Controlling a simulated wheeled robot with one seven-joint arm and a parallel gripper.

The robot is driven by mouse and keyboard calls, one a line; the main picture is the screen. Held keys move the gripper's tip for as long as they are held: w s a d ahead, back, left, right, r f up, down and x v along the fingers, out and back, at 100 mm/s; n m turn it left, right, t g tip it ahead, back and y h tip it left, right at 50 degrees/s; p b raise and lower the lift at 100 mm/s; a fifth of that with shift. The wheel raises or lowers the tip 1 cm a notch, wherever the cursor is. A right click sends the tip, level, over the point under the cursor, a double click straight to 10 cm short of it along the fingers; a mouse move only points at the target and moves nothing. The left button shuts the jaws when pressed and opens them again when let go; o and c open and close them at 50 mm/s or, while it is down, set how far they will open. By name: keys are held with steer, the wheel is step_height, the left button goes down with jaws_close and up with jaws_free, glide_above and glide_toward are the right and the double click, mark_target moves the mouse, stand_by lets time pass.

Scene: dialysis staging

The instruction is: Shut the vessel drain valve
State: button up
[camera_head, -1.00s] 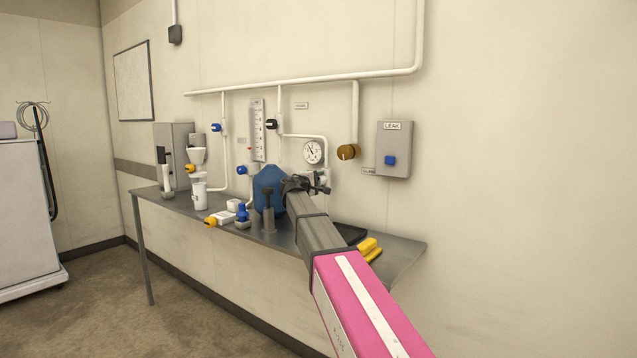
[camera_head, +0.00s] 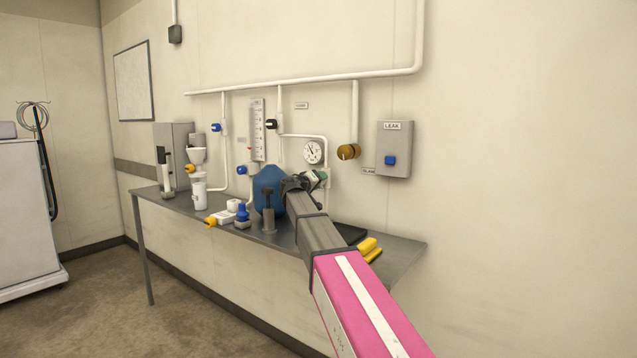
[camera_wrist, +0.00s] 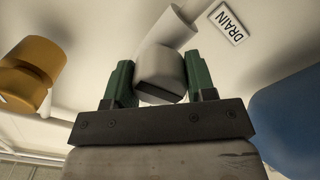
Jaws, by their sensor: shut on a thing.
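The drain valve's pale grey handle (camera_wrist: 162,72) sits on the end of a white pipe (camera_wrist: 172,28), beside a label reading DRAIN (camera_wrist: 228,23) in the wrist view. My gripper (camera_wrist: 161,80) has its two green fingers on either side of the handle and is shut on it. In the head view my gripper (camera_head: 318,179) is at the wall piping above the bench, right of the blue vessel (camera_head: 268,186). There my gripper hides most of the valve, and I cannot tell how far the handle is turned.
The bench (camera_head: 385,262) runs along the wall. A brown round knob (camera_head: 348,152) and the LEAK box (camera_head: 393,150) are to the right, and a gauge (camera_head: 313,152) is just above my gripper. A dark upright fitting (camera_head: 268,215) stands in front of the vessel.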

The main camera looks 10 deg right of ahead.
steer(key=shift+f+m, duration=0.1)
steer(key=shift+m, duration=0.3)
steer(key=o, duration=0.9)
steer(key=shift+s, duration=0.1)
steer(key=v, duration=1.1)
